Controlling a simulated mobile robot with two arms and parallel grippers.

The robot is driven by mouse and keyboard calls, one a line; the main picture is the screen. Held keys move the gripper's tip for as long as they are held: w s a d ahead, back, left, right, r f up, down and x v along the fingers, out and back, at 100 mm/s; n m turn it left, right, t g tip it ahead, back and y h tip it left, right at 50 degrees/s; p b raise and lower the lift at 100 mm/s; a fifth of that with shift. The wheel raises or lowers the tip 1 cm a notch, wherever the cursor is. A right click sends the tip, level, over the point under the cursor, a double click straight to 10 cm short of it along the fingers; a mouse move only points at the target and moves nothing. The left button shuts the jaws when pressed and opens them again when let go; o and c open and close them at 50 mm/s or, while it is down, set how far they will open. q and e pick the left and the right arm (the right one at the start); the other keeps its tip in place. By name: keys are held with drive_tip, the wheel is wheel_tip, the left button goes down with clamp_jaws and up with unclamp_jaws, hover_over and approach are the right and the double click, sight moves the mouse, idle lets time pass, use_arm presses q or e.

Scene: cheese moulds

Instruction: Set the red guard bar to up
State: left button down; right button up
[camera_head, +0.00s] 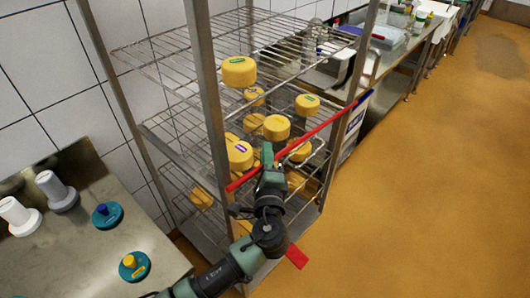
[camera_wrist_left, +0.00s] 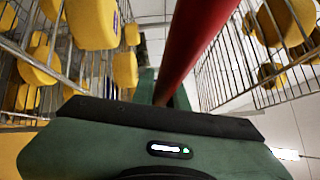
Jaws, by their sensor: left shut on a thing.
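The red guard bar (camera_head: 318,131) runs across the open front of the wire rack (camera_head: 212,100), from the left front post to beyond the right one. It crosses in front of the cheeses at mid-height; I cannot tell its exact tilt. My left gripper (camera_head: 267,160) is shut on the bar, left of its middle, and hides a short part of it. In the left wrist view the red bar (camera_wrist_left: 197,42) comes down between the dark green fingers (camera_wrist_left: 162,88). My right gripper is not in view.
Yellow cheeses (camera_head: 239,71) stand on several rack shelves close behind the bar. A steel table (camera_head: 85,262) with white moulds (camera_head: 52,186) and teal discs (camera_head: 107,215) is at the left. A counter (camera_head: 395,55) runs behind at the right. The orange floor (camera_head: 440,200) at the right is clear.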

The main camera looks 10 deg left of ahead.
use_arm(q)
wheel_tip(320, 180, up, 11)
drive_tip(key=w+d+m+g+p, duration=0.1)
drive_tip(key=w+p, duration=0.1)
drive_tip(key=p, duration=1)
drive_tip(key=shift+w+d+m+g+p, duration=0.25)
drive_tip(key=shift+d+m+g+p, duration=0.05)
drive_tip(key=shift+d+m+g, duration=0.1)
drive_tip(key=c, duration=1.7)
unclamp_jaws()
drive_tip(key=s+d+r+b, duration=0.1)
drive_tip(key=s+b, duration=0.1)
drive_tip(key=s, duration=0.5)
drive_tip(key=shift+s+b, duration=0.3)
drive_tip(key=shift+b, duration=0.1)
